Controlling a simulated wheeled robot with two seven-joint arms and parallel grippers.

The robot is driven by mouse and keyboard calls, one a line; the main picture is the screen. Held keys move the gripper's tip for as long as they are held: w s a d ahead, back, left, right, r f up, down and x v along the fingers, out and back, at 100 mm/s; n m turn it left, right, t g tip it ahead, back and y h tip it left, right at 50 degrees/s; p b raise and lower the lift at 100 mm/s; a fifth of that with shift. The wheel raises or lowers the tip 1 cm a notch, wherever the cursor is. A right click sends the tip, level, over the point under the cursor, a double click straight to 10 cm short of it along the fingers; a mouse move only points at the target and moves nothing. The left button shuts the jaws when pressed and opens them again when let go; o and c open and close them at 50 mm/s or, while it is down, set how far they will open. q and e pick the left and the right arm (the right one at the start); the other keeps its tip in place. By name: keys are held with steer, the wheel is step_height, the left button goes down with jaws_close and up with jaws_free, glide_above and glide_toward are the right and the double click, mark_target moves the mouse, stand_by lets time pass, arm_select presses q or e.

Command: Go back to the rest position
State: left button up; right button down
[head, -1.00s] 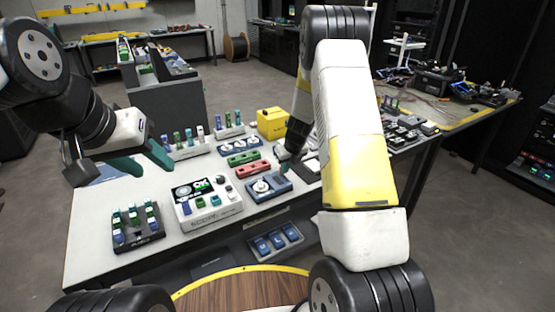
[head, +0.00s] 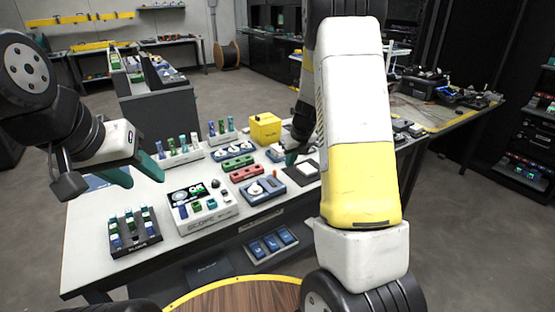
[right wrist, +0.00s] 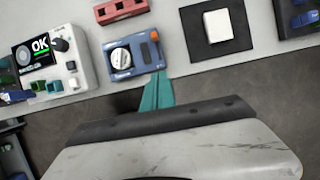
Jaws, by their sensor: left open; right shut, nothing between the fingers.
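My left gripper (head: 136,172) is open and empty, its green fingers spread above the left back part of the white table (head: 95,222). My right gripper (head: 291,158) is largely behind my right forearm in the head view. In the right wrist view its green fingers (right wrist: 157,92) are shut together with nothing between them. They appear close to the front edge of the blue device with a white dial (right wrist: 134,57), and I cannot tell the height. That blue device also shows in the head view (head: 263,190).
A white scope box (head: 203,207) with an OK screen and a dark rack of plugs (head: 134,231) stand at the front left. A red block (head: 246,173), a green block (head: 237,163) and a yellow box (head: 265,128) stand behind. A black pad with a white square (right wrist: 218,25) lies right.

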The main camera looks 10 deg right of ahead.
steer(key=shift+s+r, duration=0.1)
steer(key=shift+r, duration=0.05)
steer(key=s+a+r+n+t+y, duration=0.1)
steer(key=s+a+r+n, duration=0.2)
steer(key=s+r+n, duration=0.45)
steer(key=s+a+r+n+y, duration=0.1)
steer(key=s+a+r+n, duration=0.2)
steer(key=s+r+n, duration=0.75)
steer(key=s+n, duration=0.5)
steer(key=n, duration=0.1)
steer(key=s+a+r+n+t+h, duration=0.1)
steer(key=s+r+n, duration=0.2)
steer(key=s+n, duration=0.5)
steer(key=shift+s+a+r+n, duration=0.2)
steer(key=shift+s+r+n, duration=0.1)
steer(key=shift+n, duration=0.1)
